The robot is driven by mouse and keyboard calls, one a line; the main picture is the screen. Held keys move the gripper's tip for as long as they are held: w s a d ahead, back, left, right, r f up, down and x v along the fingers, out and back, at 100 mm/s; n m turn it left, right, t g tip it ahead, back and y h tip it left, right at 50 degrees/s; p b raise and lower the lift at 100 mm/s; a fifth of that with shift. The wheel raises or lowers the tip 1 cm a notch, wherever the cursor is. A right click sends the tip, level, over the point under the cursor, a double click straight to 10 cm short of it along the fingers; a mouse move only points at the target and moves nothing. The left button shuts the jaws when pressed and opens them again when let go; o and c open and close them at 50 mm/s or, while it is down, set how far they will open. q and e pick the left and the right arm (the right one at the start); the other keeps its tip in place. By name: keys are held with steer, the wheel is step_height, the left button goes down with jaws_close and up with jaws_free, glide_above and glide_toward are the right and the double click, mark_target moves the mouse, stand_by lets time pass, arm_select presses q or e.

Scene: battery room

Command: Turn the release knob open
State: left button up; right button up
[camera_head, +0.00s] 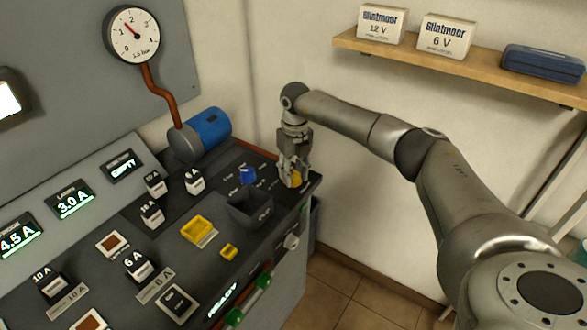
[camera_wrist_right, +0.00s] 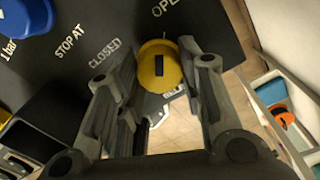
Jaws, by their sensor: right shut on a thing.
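The yellow release knob (camera_head: 297,180) sits at the far right corner of the dark bench panel. In the right wrist view the round knob (camera_wrist_right: 158,72) carries a black bar mark that points roughly up the picture. White CLOSED lettering is to its left and OPEN lettering above it. My right gripper (camera_head: 292,175) points down over the knob and is shut on it; its fingers (camera_wrist_right: 158,85) stand on either side of the knob in the right wrist view. Part of the knob is hidden behind the fingers in the head view. My left gripper is not in view.
A blue knob (camera_head: 248,175) and a dark open box (camera_head: 250,208) stand left of my right gripper. A blue cylinder (camera_head: 209,129) lies behind, below a pressure gauge (camera_head: 134,34). A wooden shelf (camera_head: 480,72) holds boxes at the upper right.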

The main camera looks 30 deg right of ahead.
mark_target(295, 174)
steer(key=shift+r+m, duration=0.1)
steer(key=shift+m, duration=0.6)
steer(key=o, duration=1.1)
steer(key=shift+c, duration=0.2)
step_height(295, 174, up, 12)
steer(key=shift+d, duration=0.15)
